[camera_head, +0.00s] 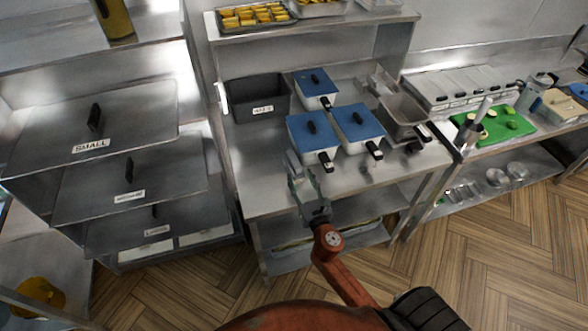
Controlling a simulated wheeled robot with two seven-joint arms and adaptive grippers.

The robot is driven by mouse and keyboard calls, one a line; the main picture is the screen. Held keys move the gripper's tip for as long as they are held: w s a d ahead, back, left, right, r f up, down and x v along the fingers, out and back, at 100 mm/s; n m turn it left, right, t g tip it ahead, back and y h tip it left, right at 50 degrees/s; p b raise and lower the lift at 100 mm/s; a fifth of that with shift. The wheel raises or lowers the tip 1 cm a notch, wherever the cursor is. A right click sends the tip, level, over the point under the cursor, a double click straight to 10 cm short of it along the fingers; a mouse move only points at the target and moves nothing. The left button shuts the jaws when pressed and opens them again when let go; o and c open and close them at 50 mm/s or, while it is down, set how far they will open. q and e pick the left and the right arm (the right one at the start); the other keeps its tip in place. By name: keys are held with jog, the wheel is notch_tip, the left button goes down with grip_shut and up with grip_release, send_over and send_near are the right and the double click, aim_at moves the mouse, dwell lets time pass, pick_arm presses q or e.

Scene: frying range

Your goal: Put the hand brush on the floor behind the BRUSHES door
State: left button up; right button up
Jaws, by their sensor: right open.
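I cannot make out a hand brush in this view; the visible wooden floor (480,255) shows none. No door with a readable BRUSHES label shows. My right gripper (302,178) is open, with no object clearly between its fingers. It is over the front edge of the steel counter (255,190), just in front of the blue-lidded containers. My left gripper is not in view.
Several blue-lidded containers (311,128) and a dark labelled bin (258,95) stand on the counter. Stacked steel fronts, the top one labelled SMALL (60,115), are at left. A green board (515,123) lies at right. Floor is clear at lower right.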

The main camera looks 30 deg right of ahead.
aim_at(299, 171)
jog(key=x, duration=0.5)
jog(key=shift+d+r, duration=0.15)
jog(key=shift+r, duration=0.05)
jog(key=c, duration=0.5)
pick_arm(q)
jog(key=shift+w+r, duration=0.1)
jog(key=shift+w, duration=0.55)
pick_arm(e)
grip_shut()
